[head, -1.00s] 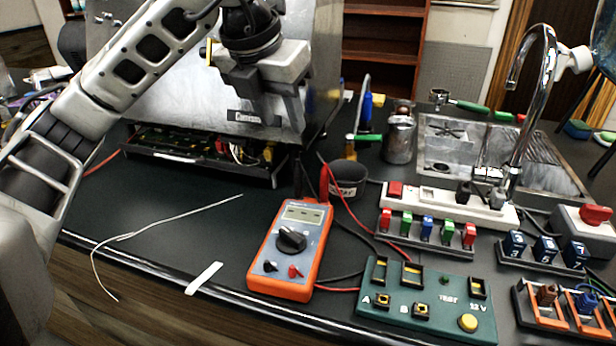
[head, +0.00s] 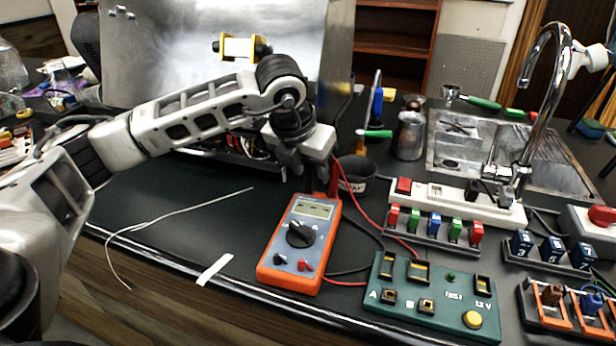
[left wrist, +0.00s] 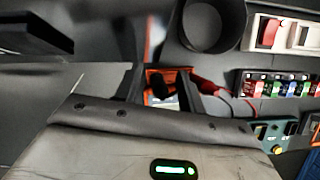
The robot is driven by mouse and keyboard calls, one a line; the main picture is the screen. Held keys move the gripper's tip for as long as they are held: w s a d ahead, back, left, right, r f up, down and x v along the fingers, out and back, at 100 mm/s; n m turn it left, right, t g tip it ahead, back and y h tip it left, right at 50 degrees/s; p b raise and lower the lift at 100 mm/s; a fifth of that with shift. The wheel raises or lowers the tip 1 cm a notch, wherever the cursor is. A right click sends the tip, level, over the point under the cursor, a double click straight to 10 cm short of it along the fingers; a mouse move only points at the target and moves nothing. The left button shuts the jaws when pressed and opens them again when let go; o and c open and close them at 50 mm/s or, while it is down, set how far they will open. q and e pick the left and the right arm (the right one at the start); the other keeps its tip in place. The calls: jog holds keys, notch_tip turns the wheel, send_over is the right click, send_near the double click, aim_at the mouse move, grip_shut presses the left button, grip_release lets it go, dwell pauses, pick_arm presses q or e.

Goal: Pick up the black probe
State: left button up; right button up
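The orange multimeter (head: 301,240) lies on the dark bench. A red probe (head: 334,178) stands at its top edge. My left gripper (head: 306,172) is above that edge, pointing down with its fingers apart. The black probe is mostly hidden by this gripper in the head view. In the left wrist view, a dark shape (left wrist: 162,86), perhaps the black probe, shows between the fingers in front of the orange multimeter. The red probe (left wrist: 207,87) is to its right. I cannot tell whether the fingers touch anything. My right gripper is not in view.
A dark cup (head: 356,172) stands right behind the red probe. A green test board (head: 437,305) and a white power strip (head: 460,202) are to the right. A thin wire (head: 180,212) lies on the otherwise fairly clear left bench.

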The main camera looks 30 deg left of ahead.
pick_arm(q)
jog(key=shift+w+f, duration=0.2)
jog(key=shift+f, duration=0.2)
grip_shut()
jog(key=shift+r, duration=0.1)
